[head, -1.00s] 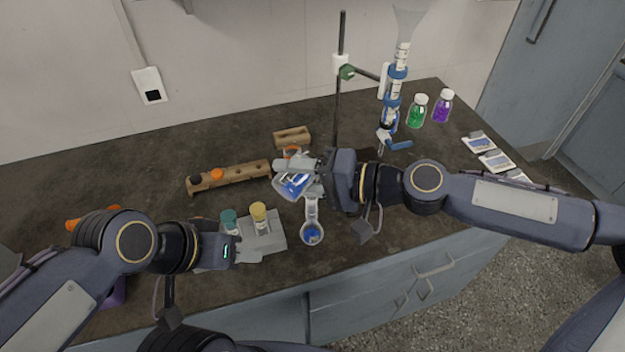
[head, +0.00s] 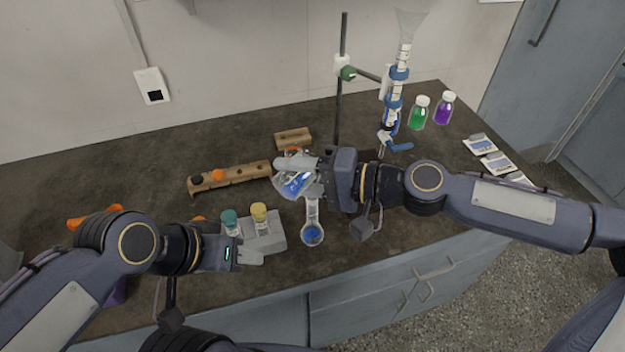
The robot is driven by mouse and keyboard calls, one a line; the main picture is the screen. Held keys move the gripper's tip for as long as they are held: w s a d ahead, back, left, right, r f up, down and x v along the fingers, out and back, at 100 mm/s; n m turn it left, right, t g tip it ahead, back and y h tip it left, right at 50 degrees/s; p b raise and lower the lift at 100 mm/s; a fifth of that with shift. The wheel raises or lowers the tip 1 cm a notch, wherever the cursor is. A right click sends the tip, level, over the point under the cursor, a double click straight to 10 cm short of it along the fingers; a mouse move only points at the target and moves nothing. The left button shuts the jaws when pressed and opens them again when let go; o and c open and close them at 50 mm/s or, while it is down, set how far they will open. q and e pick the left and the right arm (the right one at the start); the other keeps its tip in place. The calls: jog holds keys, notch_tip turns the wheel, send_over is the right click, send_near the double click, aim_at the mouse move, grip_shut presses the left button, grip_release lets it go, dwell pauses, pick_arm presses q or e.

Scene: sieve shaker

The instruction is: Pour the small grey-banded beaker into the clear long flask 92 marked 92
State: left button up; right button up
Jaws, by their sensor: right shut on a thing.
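A clear beaker (head: 294,184) with blue liquid is held tilted in my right gripper (head: 312,174), which is shut on it. The gripper's fingers hide part of it, and I cannot make out a grey band. Its lower right side is close to the mouth of a clear long-necked flask (head: 312,234), which stands upright just below with blue liquid in its bulb. I cannot read a number on the flask. My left gripper (head: 258,258) is low, left of the flask and in front of the grey block; its jaw opening is not clear.
A grey block (head: 270,238) holds a teal-capped vial (head: 231,222) and a yellow-capped vial (head: 259,215). Behind are a wooden rack (head: 240,176) and a small wooden block (head: 293,138). A stand (head: 343,110) with a blue-clamped glass column, green bottle (head: 418,112) and purple bottle (head: 444,107) stand at back right.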

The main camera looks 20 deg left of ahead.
pick_arm(q)
jog(key=shift+s+d, duration=0.3)
jog(key=shift+d, duration=0.2)
pick_arm(e)
jog(key=shift+w+r+m+y, duration=0.1)
jog(key=shift+r+m+y, duration=0.1)
jog(key=shift+m+y, duration=0.15)
dwell(1.0)
